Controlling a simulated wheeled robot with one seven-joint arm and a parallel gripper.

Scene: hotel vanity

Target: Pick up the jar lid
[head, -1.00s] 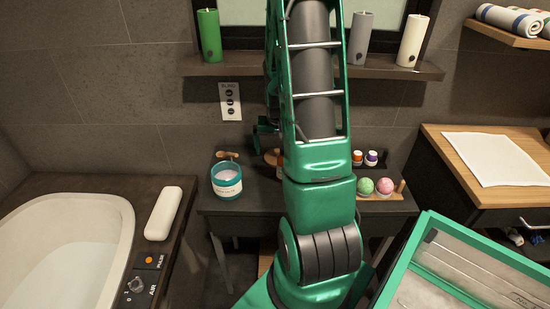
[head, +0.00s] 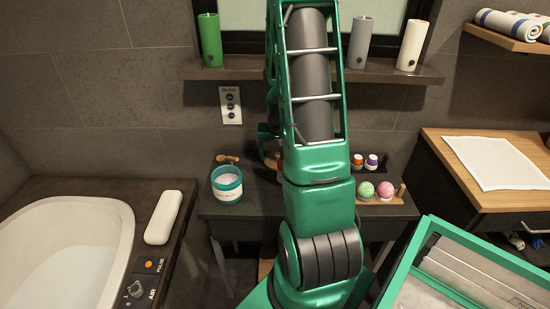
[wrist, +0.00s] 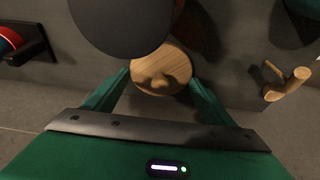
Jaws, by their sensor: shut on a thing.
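The jar lid is a round wooden disc (wrist: 160,62) between my gripper's green fingers in the wrist view. My gripper (wrist: 159,82) is shut on it. A dark round shape covers part of its upper left edge. In the head view my arm hides most of the lid and the gripper's fingertips. The open teal jar (head: 227,184) with a white label and pale contents stands on the dark vanity table, left of my arm.
A small wooden piece (head: 228,158) lies behind the jar. Pink and green balls (head: 376,189) and small bottles (head: 364,161) stand right of my arm. A shelf (head: 215,73) with candles runs above. The bathtub (head: 70,250) is at left.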

